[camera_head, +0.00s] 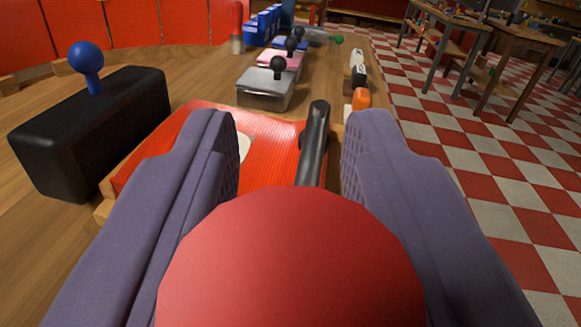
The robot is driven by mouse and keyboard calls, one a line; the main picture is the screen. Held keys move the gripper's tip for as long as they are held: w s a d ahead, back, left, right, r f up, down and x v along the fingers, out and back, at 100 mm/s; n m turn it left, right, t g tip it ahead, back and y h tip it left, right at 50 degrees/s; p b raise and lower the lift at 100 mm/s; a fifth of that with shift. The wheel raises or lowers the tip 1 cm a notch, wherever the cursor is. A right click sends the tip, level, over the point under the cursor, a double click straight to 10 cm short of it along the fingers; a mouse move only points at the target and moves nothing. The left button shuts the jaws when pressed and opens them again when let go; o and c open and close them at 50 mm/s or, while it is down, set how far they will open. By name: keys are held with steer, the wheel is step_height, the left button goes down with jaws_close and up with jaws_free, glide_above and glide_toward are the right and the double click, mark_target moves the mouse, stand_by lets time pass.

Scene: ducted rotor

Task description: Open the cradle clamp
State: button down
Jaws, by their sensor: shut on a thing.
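My gripper (290,150) reaches forward over the bench with two purple fingers, one on each side of a large red ball-shaped knob (290,265). The fingers are shut on this knob, which fills the lower middle of the view and hides what lies beneath it. Just beyond is a red ribbed surface (272,140) on a wooden base. A black rounded bar (314,145) stands over its right part, tilted, between the fingertips in the picture. I cannot tell whether the bar joins the knob. I cannot make out the clamp's jaws.
A black block with a blue ball knob (86,62) stands at left on the wooden bench (60,85). Clear-lidded boxes with black knobs (266,88) and blue bins (264,24) stand farther back. An orange-tipped item (361,98) lies near the right edge. The checkered floor lies right.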

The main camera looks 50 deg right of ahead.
steer(key=c, duration=0.8)
jaws_free()
steer(key=shift+c, duration=0.2)
